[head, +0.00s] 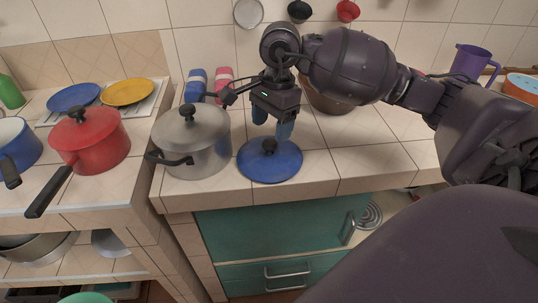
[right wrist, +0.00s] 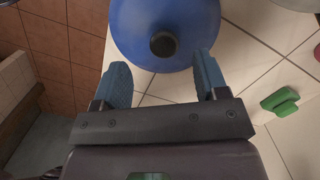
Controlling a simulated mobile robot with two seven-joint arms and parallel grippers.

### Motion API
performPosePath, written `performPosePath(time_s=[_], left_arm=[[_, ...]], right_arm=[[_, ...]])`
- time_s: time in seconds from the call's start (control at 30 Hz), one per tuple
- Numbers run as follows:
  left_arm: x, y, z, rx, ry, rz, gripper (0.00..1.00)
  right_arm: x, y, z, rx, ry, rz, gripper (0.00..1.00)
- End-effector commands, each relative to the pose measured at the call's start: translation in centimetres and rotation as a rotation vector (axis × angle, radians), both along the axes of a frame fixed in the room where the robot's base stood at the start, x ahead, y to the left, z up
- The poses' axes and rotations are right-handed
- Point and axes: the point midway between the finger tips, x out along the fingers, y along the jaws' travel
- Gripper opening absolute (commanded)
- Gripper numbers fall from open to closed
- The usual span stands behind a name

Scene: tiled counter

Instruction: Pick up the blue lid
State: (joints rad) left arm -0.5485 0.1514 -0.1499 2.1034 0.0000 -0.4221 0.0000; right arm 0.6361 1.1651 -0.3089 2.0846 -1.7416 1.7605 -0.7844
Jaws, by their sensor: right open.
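The blue lid (head: 285,167) lies flat on the tiled counter near its front edge, with its dark round knob (head: 269,146) facing up. In the right wrist view the lid (right wrist: 190,20) fills the top middle, and its knob shows centrally just beyond my fingertips. My right gripper (head: 272,124) is open and empty, with blue fingers pointing down just above the lid. In the right wrist view its fingers (right wrist: 161,66) stand apart on either side of the line to the knob. I cannot tell whether a finger touches the lid. My left gripper is not in view.
A lidded grey pot (head: 195,150) stands close left of the lid. A brown pot (head: 328,98) is behind my right arm. A red pot (head: 92,150) stands on the left counter. A green object (right wrist: 280,101) lies right in the wrist view. Counter right of the lid is clear.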

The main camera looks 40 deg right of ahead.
Motion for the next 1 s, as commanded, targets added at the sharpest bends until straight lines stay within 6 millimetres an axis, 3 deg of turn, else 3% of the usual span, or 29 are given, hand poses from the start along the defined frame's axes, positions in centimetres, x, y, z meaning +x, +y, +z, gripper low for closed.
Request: performPosePath(time_s=[0.27,0.53,0.9,1.0], left_arm=[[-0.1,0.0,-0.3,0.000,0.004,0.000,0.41],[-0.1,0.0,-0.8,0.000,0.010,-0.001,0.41],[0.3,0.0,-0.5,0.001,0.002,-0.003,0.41],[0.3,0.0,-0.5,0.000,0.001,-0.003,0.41]], right_arm=[[0.1,0.1,-2.0,0.004,0.002,-0.001,0.67],[0.4,0.1,-5.5,0.003,0.003,-0.001,0.67],[0.4,0.2,-6.2,0.001,-0.001,-0.001,0.67],[0.4,0.2,-6.2,0.002,-0.001,-0.001,0.52]])
